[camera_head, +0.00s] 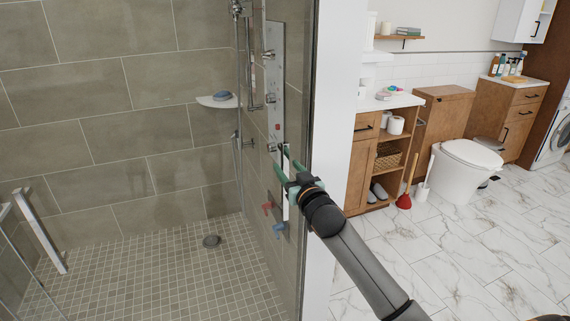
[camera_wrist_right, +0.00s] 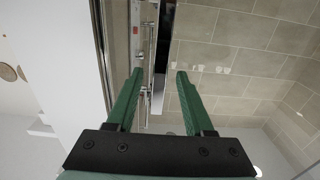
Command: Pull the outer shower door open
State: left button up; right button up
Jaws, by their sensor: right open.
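The shower's glass (camera_head: 246,150) is seen nearly edge-on and is hard to make out; I cannot tell the outer door from other panels. A slim upright metal bar, which looks like a door handle, shows by my right gripper (camera_head: 286,210). In the right wrist view this bar (camera_wrist_right: 159,85) appears between the fingertips. My right gripper (camera_head: 281,162) reaches in from the lower right, its green fingers apart on either side of the bar's line. The fingers (camera_wrist_right: 159,73) are not closed on it; whether they touch it is unclear. My left gripper is out of view.
A white wall end (camera_head: 336,130) stands right beside my right forearm. Behind the glass are a shower panel (camera_head: 276,60), a corner shelf (camera_head: 217,102) and a tiled floor. A wooden cabinet (camera_head: 363,165), plunger (camera_head: 404,200) and toilet (camera_head: 465,170) stand right. The marble floor in front is clear.

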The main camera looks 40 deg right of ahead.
jog(key=shift+x, duration=1.3)
grip_shut()
dwell(0.5)
